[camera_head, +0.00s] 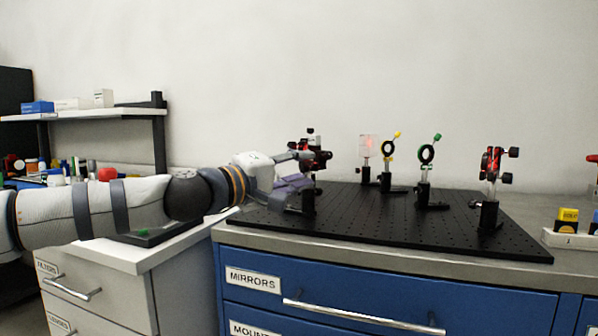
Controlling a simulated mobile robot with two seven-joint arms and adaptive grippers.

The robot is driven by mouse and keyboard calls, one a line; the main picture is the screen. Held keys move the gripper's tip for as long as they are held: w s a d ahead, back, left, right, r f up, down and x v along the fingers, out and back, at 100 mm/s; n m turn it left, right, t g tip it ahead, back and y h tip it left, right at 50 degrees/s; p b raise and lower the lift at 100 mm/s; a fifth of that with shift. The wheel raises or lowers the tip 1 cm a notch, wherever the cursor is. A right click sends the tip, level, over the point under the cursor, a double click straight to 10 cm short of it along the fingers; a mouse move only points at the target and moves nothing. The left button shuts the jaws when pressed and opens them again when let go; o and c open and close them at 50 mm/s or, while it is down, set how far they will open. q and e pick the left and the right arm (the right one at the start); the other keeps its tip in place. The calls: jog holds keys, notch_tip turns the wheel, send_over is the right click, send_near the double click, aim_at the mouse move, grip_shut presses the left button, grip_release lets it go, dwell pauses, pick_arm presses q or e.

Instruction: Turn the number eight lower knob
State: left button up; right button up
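Two red and black mounts with knobs stand on posts on the black breadboard (390,225). The left mount (318,158) is right by my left gripper (304,182). That gripper comes in from the left with its fingers spread, one high by the mount and one low by the post base. I cannot tell whether a finger touches the mount or a knob. The right mount (490,163) has an upper knob (513,152) and a lower knob (506,178) on its right side. No number is legible on any mount, so I cannot tell which is number eight. My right gripper is out of view.
A yellow-marked ring holder (388,150), a green-marked one (427,155) and a clear plate with a red spot (366,145) stand between the mounts. Yellow boxes (567,218) sit at the right. A shelf (85,114) is at the left. The breadboard's front is clear.

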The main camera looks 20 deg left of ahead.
pick_arm(q)
grip_shut()
jog(key=shift+r+n+p, duration=0.35)
jog(key=shift+n+p, duration=0.3)
jog(key=shift+n, duration=0.35)
jog(key=shift+f+n, duration=0.3)
grip_release()
jog(key=shift+y, duration=0.3)
jog(key=v, duration=1.2)
jog(key=shift+a+r, duration=0.1)
jog(key=shift+a, duration=0.1)
